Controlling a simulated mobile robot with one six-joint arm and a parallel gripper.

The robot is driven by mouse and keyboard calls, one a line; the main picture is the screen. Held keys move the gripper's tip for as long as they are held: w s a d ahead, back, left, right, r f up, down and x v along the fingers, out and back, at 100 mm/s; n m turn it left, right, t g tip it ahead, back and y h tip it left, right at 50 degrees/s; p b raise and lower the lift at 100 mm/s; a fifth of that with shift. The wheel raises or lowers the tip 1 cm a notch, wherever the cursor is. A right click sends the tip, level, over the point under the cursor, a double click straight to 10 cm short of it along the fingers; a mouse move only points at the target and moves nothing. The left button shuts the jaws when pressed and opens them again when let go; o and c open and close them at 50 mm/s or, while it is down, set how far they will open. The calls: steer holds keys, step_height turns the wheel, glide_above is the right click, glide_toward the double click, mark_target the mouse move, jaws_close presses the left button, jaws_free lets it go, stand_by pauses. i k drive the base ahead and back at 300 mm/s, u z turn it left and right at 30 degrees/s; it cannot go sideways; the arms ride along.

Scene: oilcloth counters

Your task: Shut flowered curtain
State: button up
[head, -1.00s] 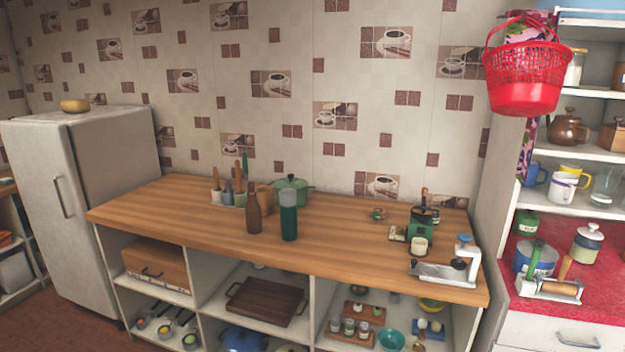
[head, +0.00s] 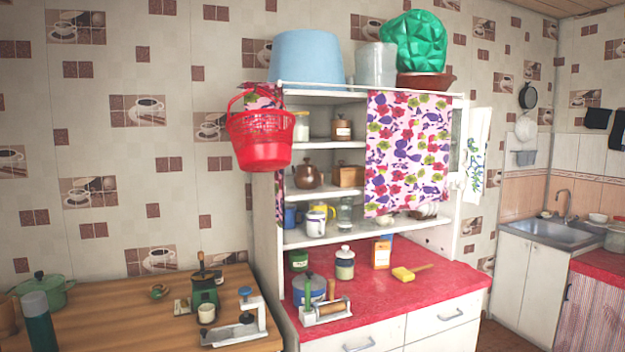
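The flowered curtain (head: 407,150) is pink with purple, red and yellow flowers. It hangs from a thin rail (head: 370,89) across the top of a white cupboard and covers the right part of the open shelves. A narrow strip of the same cloth (head: 279,197) shows at the left end, partly hidden behind a red basket. The shelves between the two pieces are uncovered. My gripper is not in view.
The red basket (head: 259,140) hangs at the cupboard's left front corner. A red counter (head: 420,290) below holds jars, a pot and a yellow sponge (head: 402,274). A blue tub (head: 307,56) and a green bag (head: 414,42) sit on top. A wooden worktop (head: 110,317) is at left.

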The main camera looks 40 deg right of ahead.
mark_target(408, 150)
steer(key=z, duration=4.75)
steer(key=i, duration=0.1)
steer(key=u, duration=2.9)
steer(key=i, duration=0.55)
steer(key=z, duration=0.1)
steer(key=k, duration=0.55)
steer(key=u, duration=0.1)
